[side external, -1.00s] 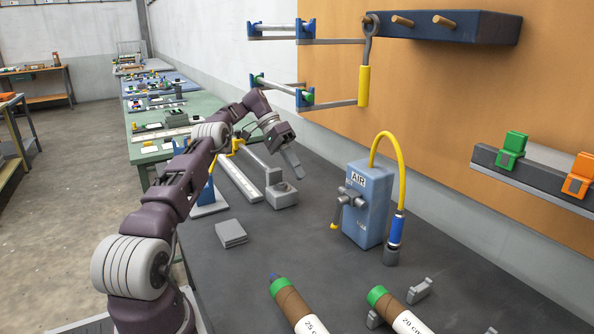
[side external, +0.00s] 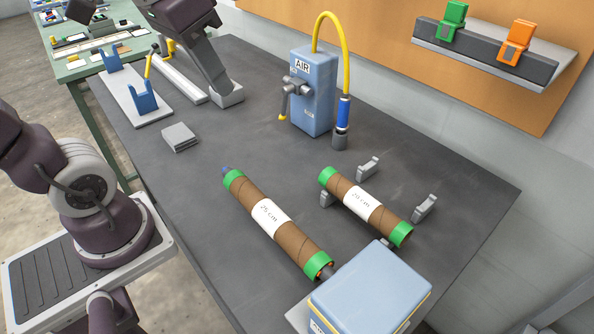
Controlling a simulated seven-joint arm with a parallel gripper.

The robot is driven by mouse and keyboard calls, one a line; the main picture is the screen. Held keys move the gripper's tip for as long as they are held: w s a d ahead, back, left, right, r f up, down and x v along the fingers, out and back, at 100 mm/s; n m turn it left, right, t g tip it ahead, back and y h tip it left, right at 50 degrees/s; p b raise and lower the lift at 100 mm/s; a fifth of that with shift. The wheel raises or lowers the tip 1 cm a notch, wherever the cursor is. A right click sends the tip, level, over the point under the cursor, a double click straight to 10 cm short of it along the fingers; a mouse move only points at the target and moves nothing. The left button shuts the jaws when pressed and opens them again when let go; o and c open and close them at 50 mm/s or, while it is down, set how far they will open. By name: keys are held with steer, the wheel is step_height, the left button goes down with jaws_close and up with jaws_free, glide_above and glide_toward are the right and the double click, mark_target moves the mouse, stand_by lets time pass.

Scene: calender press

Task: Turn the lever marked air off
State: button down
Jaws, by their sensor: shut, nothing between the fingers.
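The blue box marked AIR (side external: 318,100) stands on the dark bench in the upper middle of the side external view. Its grey lever (side external: 287,96) is on the left face, below the label. The handle hangs down and ends in a yellow tip (side external: 282,117). A yellow hose (side external: 347,50) arches from the box top to a blue fitting (side external: 344,112). My gripper (side external: 222,90) is left of the box, apart from the lever. It is shut and empty, pointing down near a grey block. The upper arm is cut off by the top edge.
Two brown rolls with green ends, marked 25 cm (side external: 270,218) and 20 cm (side external: 362,202), lie in front of the box. A blue case (side external: 370,290) stands at the front. Grey plates (side external: 179,138) lie left. The bench between the plates and the box is clear.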

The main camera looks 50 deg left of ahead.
steer(key=s+f+t, duration=0.1)
steer(key=s+f, duration=0.4)
steer(key=s, duration=0.2)
steer(key=m+t+h, duration=0.9)
steer(key=m, duration=1.8)
glide_toward(285, 104)
steer(key=w, duration=0.2)
steer(key=w+d+f, duration=0.2)
steer(key=w, duration=0.1)
steer(key=shift+w+d+f, duration=0.1)
steer(key=shift+w+d, duration=0.05)
steer(key=shift+w, duration=0.2)
